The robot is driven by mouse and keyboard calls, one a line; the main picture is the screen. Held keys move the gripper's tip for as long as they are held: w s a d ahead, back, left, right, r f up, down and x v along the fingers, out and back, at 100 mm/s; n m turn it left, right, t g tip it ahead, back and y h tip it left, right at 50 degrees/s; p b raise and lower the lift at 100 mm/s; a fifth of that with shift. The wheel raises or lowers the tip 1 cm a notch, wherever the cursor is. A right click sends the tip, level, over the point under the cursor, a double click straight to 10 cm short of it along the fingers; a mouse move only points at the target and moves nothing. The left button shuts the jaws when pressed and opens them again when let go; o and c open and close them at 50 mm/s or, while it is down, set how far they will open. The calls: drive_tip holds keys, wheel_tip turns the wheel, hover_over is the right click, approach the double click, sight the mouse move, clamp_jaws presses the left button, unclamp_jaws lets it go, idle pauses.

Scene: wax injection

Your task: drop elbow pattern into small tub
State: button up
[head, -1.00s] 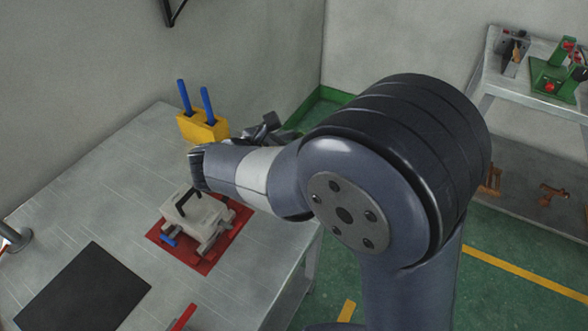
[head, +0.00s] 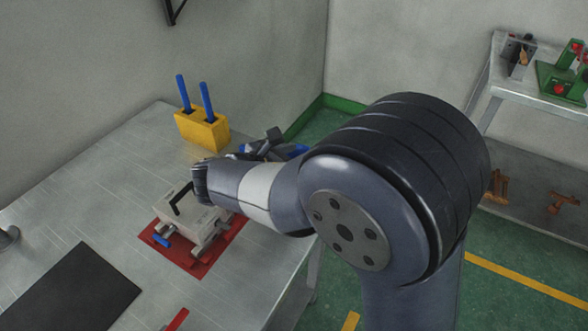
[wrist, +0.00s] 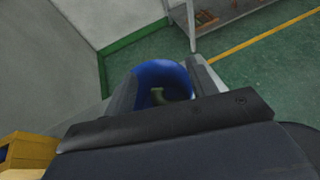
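My gripper (wrist: 165,85) is open; its two fingers stand well apart on either side of the blue tub in the wrist view. The small blue tub (wrist: 160,70) lies below and beyond the fingertips. A small pale greenish, bent piece, which looks like the elbow pattern (wrist: 157,95), shows inside the tub's outline, clear of both fingers. Its lower part is hidden by my gripper body. In the head view my gripper (head: 268,142) is partly hidden behind my arm, and bits of the blue tub (head: 293,150) show beside it.
A yellow block with two blue-handled tools (head: 202,130) stands on the metal table near the wall. A pale mould with a black handle (head: 190,217) sits on a red mat (head: 160,248). A dark mat (head: 75,290) lies at front left. A shelf (head: 520,80) stands at right.

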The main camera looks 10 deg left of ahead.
drive_tip(key=shift+o, duration=1.2)
drive_tip(key=v, duration=1)
drive_tip(key=shift+s+a+r, duration=0.15)
drive_tip(key=shift+s+a, duration=0.05)
drive_tip(key=shift+s, duration=0.1)
drive_tip(key=x, duration=1.1)
wheel_tip(320, 180, up, 3)
drive_tip(key=p, duration=0.3)
drive_tip(key=shift+s+r, duration=0.1)
drive_tip(key=shift+r, duration=0.1)
drive_tip(key=shift+r+p, duration=1)
